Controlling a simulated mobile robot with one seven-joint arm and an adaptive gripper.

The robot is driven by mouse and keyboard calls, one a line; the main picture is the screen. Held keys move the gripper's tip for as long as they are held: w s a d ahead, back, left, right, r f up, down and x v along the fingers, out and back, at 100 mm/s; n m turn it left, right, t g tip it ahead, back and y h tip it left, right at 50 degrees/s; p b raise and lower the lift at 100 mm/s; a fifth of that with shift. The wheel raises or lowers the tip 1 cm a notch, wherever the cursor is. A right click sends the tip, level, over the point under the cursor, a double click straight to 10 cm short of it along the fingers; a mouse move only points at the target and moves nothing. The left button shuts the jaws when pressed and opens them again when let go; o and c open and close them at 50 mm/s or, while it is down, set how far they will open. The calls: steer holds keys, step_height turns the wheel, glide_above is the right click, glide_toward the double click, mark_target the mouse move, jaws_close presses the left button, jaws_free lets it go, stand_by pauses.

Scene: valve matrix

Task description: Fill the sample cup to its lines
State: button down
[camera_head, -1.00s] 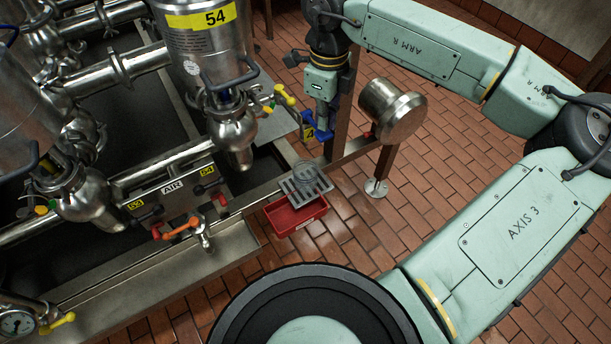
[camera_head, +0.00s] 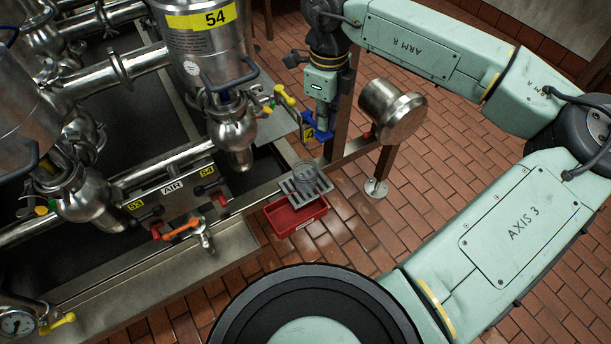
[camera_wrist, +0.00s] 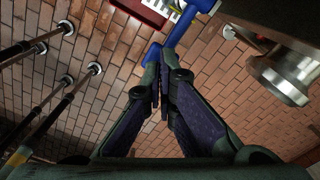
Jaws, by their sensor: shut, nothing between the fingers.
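The clear sample cup (camera_head: 306,172) stands on a slatted metal grate (camera_head: 306,187) over a red tray (camera_head: 294,216). It looks empty, but its lines and any level are too small to read. A blue lever (camera_head: 320,133) is just above and right of the cup; it also shows in the wrist view (camera_wrist: 184,27). My gripper (camera_head: 323,113) points down at this lever from above. In the wrist view my gripper (camera_wrist: 161,72) has its fingers shut, with the lever's blue end close by the tips. Contact with it cannot be told.
The steel vessel marked 54 (camera_head: 205,40) stands left, with a yellow-handled valve (camera_head: 284,95) beside it. A steel cylinder (camera_head: 393,110) on a post stands right of the cup. Open brick floor lies further right.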

mark_target(324, 133)
steer(key=shift+f+b, duration=1.7)
steer(key=shift+f, duration=0.1)
stand_by(6.2)
